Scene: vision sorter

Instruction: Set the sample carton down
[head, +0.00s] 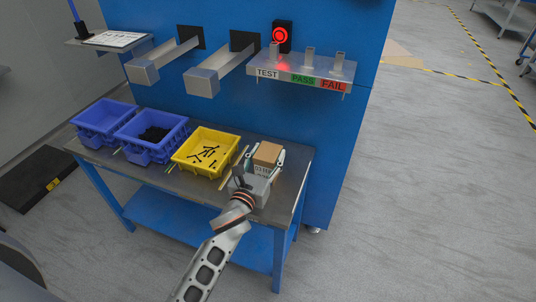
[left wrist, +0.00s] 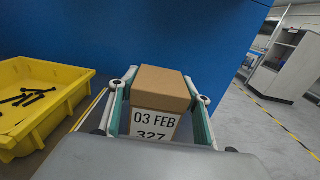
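The sample carton (head: 268,153) is a small brown box with a white label, at the right end of the grey workbench (head: 298,166). In the left wrist view the carton (left wrist: 160,88) stands upright and its label reads "03 FEB 327". My left gripper (head: 265,158) has one finger on each side of the carton, with the teal pads against its sides. The gripper's fingers also show in the left wrist view (left wrist: 161,105). The carton's lower part is hidden by the gripper, so I cannot tell whether it touches the bench. My right gripper is not in view.
A yellow bin (head: 205,152) with black bolts stands left of the carton, then two blue bins (head: 152,137) (head: 104,120). A blue panel (head: 345,125) rises behind the bench. A shelf (head: 300,66) marked TEST, PASS and FAIL and two metal chutes (head: 145,72) (head: 202,83) project above.

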